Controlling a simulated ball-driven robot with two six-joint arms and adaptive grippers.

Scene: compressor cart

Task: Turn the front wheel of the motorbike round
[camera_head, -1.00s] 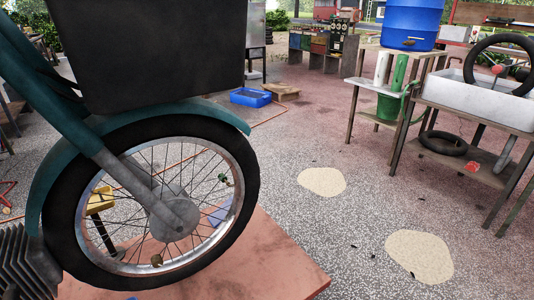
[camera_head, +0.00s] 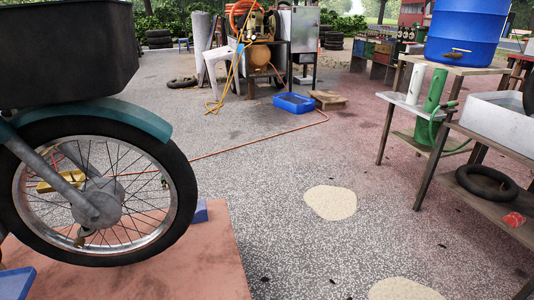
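The motorbike's front wheel (camera_head: 176,200) stands at the left of the head view, with a black tyre, silver rim, thin spokes and a grey hub. A teal mudguard (camera_head: 95,112) curves over it, and a dark box (camera_head: 65,50) sits above. A grey fork leg runs down to the hub. The wheel is over a reddish-brown platform (camera_head: 215,262). Something yellow shows through the spokes. Neither of my grippers can be made out in the view.
A blue tray (camera_head: 295,103), a wooden pallet (camera_head: 328,99) and a compressor cart (camera_head: 262,55) stand at the back. An orange hose (camera_head: 240,146) crosses the floor. Shelves with a blue barrel (camera_head: 468,32) and a loose tyre (camera_head: 487,182) line the right. The middle floor is open, with pale patches (camera_head: 330,202).

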